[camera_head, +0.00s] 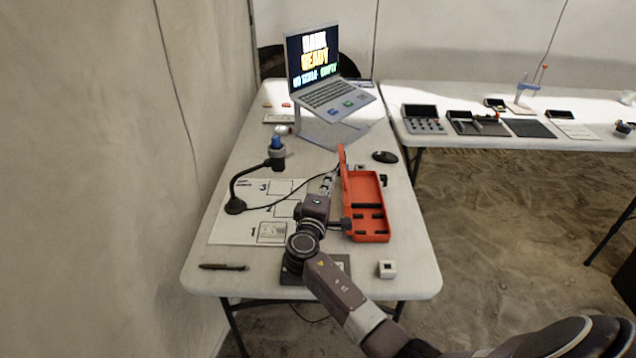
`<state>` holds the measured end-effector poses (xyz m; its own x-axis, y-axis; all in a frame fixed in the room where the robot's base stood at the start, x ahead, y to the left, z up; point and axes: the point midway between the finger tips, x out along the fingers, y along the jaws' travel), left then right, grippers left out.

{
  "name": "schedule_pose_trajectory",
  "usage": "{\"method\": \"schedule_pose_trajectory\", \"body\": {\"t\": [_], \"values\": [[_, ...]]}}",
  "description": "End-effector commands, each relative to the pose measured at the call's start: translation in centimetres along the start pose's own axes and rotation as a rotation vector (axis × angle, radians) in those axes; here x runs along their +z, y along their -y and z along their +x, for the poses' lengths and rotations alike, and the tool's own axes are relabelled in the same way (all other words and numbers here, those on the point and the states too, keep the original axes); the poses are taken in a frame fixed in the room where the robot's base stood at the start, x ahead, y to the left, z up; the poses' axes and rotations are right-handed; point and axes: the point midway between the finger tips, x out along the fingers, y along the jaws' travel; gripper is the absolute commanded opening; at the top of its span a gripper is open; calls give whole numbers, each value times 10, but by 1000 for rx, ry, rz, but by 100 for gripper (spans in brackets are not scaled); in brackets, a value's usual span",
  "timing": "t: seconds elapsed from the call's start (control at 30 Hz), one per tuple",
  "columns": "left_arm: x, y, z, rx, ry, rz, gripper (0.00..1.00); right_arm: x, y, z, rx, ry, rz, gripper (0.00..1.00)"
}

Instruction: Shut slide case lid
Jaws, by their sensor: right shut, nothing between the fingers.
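An orange slide case (373,228) lies on the near right part of the table. Its dark-slotted inside shows, so the case is open. Its orange lid (344,176) stands raised, nearly upright, along the left side of the case. My right gripper (327,184) is just left of the lid, fingers pointing away from me, shut and empty. I cannot tell whether it touches the lid. My right wrist hides part of the table left of the case. My left gripper is not in view.
A laptop (327,95) on a stand is at the back, with a black mouse (385,157) before it. A pen (223,267) and a small white block (387,269) lie near the front edge.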

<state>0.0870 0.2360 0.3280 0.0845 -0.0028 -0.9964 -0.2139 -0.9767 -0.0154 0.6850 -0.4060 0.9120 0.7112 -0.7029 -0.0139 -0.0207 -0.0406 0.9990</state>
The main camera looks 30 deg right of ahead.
Motion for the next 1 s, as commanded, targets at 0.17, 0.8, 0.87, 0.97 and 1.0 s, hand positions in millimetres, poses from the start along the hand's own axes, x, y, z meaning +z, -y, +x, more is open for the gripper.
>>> {"method": "schedule_pose_trajectory", "body": {"t": [0.17, 0.8, 0.87, 0.97, 1.0], "values": [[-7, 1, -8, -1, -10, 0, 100, 14, -2, 3, 1, -2, 0, 0], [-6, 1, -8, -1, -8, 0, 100, 22, -4, 5, -8, 0, 41, 0], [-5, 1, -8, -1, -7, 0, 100, 26, -5, 6, -13, -1, 64, 0], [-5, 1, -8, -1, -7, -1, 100, 34, -7, 8, -27, 0, 117, 0], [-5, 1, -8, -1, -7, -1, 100, 38, -9, 9, -33, 0, 143, 0]]}}
